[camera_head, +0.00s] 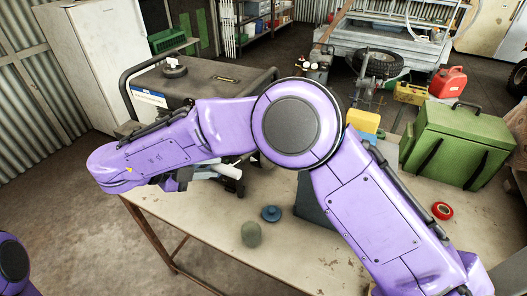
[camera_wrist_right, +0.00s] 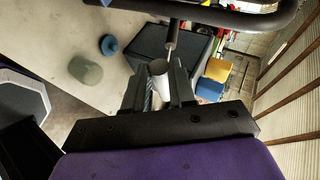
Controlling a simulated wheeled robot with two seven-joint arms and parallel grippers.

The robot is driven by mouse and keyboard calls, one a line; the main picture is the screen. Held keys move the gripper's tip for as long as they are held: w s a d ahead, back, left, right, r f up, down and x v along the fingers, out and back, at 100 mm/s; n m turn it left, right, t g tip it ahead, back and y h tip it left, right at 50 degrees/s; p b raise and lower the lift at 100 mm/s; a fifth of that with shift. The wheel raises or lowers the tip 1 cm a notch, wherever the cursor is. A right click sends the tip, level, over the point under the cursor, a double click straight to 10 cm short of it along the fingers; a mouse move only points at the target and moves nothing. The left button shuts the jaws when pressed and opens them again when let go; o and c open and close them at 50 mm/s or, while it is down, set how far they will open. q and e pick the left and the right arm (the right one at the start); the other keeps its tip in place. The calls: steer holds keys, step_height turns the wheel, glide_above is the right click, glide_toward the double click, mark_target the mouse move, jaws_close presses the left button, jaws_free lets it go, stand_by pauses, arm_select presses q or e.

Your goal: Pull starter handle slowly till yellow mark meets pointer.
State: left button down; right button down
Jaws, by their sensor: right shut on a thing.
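My right gripper (camera_head: 207,172) reaches in from the right and is shut on the white starter handle (camera_head: 230,171). In the right wrist view, the gripper (camera_wrist_right: 160,93) has its two dark fingers on either side of the white cylindrical handle (camera_wrist_right: 158,69). A thin cord or rod (camera_wrist_right: 172,42) shows just beyond the handle, below a dark bar. The grey, black-framed machine (camera_head: 205,88) stands behind my arm, partly covered by it. I cannot make out the yellow mark or the pointer in either view. My left gripper is out of view.
The table (camera_head: 205,226) holds a grey-green rounded object (camera_head: 251,234), a blue round piece (camera_head: 271,213), a red tape roll (camera_head: 442,210) and a green chest (camera_head: 458,145). A red fuel can (camera_head: 447,82) is behind. The table's front left is clear.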

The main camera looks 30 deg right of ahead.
steer(key=s+a+p, duration=0.1)
steer(key=s+a+r+p, duration=0.1)
steer(key=a, duration=0.1)
steer(key=s+a+r+p, duration=0.1)
steer(key=shift+s+a, duration=0.1)
steer(key=shift+a, duration=0.1)
stand_by(1.1)
steer(key=shift+s+a+r+p, duration=0.15)
steer(key=shift+s+a+p, duration=0.1)
steer(key=shift+p, duration=0.2)
steer(key=w+d+f+b, duration=0.2)
steer(key=w+d+f, duration=0.1)
steer(key=w+d, duration=0.3)
steer(key=shift+d+f, duration=0.3)
steer(key=shift+d, duration=0.55)
steer(key=c, duration=0.9)
jaws_free()
steer(key=shift+o, duration=0.2)
steer(key=shift+w+a, duration=0.1)
steer(key=shift+a, duration=0.05)
